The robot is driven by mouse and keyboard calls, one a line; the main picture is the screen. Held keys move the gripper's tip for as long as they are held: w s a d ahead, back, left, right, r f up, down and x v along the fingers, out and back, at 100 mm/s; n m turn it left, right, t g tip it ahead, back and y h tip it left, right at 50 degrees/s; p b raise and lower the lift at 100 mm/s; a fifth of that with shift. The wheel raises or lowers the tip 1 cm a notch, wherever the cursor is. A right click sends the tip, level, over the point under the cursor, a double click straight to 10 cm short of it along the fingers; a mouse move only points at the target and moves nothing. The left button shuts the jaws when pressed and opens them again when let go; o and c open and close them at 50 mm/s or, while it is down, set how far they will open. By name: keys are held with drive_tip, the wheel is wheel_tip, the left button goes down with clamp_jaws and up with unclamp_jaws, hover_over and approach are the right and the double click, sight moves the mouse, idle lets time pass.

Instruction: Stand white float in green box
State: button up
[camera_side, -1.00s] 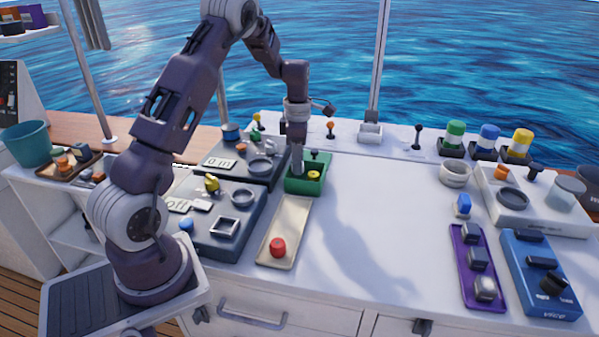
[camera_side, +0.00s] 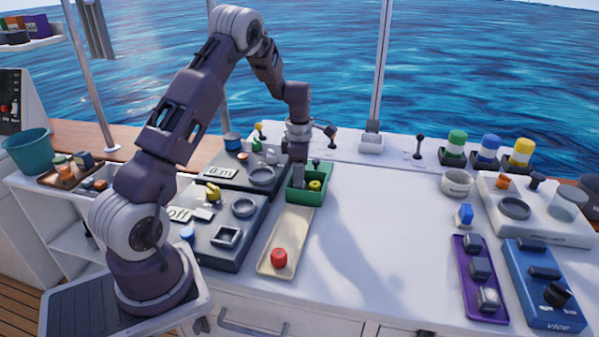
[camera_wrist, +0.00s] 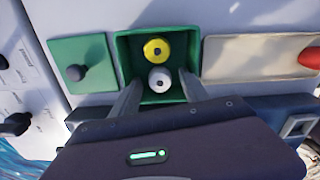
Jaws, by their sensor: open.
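The green box (camera_side: 307,197) stands near the middle of the bench; its open compartment also shows in the wrist view (camera_wrist: 194,43). The white float (camera_wrist: 159,78) is inside the compartment, seen from above and apparently upright. A yellow float (camera_wrist: 155,49) is beside it, and shows in the side view (camera_side: 314,185). My gripper (camera_wrist: 158,84) is open, with one finger on each side of the white float. Contact with it cannot be told. In the side view my gripper (camera_side: 298,170) is over the box, and the white float is hidden there.
A green plate with a dark knob (camera_wrist: 77,71) adjoins the compartment. A beige tray (camera_side: 272,264) with a red float (camera_side: 279,258) lies in front of the box. Dark panels (camera_side: 215,250) stand to the left.

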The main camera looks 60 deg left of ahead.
wheel_tip(320, 180, up, 12)
drive_tip(key=r, duration=0.1)
drive_tip(key=s+d+r+m+t, duration=0.2)
drive_tip(key=s+d+r+m, duration=0.1)
drive_tip(key=d+r+m, duration=0.4)
drive_tip(key=s+d+r+m+t, duration=0.1)
drive_tip(key=s+d+r+m, duration=0.4)
drive_tip(key=s+d+m, duration=0.5)
drive_tip(key=s+d+f+m+t, duration=0.2)
drive_tip(key=s+d+m, duration=0.6)
drive_tip(key=s+m, duration=0.3)
drive_tip(key=shift+s+f+m+t, duration=0.15)
drive_tip(key=shift+s+m+t, duration=0.2)
drive_tip(key=shift+s, duration=0.45)
